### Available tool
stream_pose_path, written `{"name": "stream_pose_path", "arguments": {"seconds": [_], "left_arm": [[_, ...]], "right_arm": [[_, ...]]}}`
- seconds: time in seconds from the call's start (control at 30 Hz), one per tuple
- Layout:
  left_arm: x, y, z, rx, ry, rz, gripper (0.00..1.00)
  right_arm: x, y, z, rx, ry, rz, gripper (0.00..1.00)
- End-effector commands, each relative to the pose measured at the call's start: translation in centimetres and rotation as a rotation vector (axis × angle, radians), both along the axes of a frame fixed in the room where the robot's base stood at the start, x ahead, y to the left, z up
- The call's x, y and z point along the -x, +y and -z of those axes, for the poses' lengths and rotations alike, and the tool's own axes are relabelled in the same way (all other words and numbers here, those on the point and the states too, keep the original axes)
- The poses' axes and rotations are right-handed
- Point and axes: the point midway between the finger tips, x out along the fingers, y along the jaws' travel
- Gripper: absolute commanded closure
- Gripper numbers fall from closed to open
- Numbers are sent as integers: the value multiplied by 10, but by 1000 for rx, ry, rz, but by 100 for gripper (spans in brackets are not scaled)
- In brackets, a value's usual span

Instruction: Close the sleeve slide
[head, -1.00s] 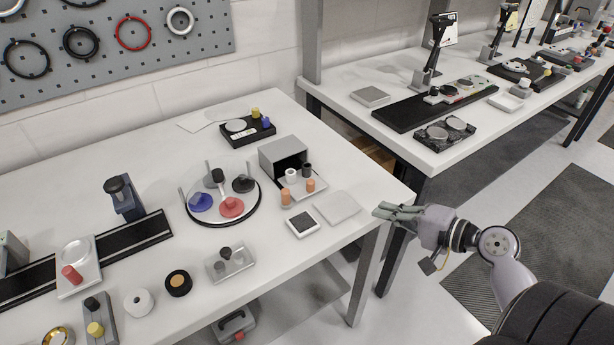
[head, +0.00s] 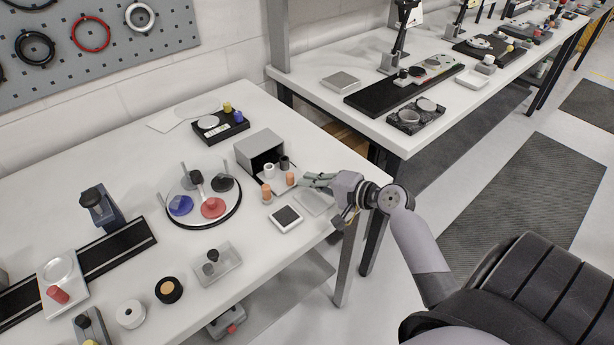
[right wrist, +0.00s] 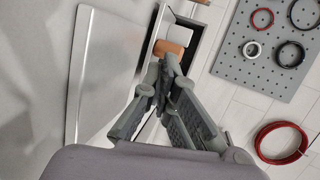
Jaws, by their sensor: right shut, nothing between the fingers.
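The sleeve slide is a grey box-shaped sleeve (head: 259,142) with a dark open front on the near table. Its tray (head: 281,184) is drawn out toward the table's front edge. White, black and orange cylinders stand at the tray, among them an orange one (head: 290,179). My right gripper (head: 303,181) is shut and empty, its fingertips just right of the tray's front part. In the right wrist view the fingertips (right wrist: 166,68) are close to an orange cylinder (right wrist: 169,47); I cannot tell whether they touch anything. My left gripper is not in view.
A flat grey plate (head: 316,203) lies under and beside my right gripper, with a dark-faced square pad (head: 286,218) to its left. A round tray with coloured pieces (head: 205,222) stands left of the sleeve. A second table (head: 360,125) is behind, across a gap.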

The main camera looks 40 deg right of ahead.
Motion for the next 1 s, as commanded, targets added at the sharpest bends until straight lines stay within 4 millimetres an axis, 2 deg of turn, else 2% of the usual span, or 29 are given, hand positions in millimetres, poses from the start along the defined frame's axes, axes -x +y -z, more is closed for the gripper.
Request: {"name": "stream_pose_path", "arguments": {"seconds": [0.17,0.57,0.83,1.0], "left_arm": [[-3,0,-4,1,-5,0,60],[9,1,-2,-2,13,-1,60],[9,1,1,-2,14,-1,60],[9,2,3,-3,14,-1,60]], "right_arm": [[-9,4,0,-1,0,0,100],[-15,4,0,-2,-1,-1,100],[-74,9,0,-2,-4,-2,100],[-95,11,1,-2,0,-2,100]]}}
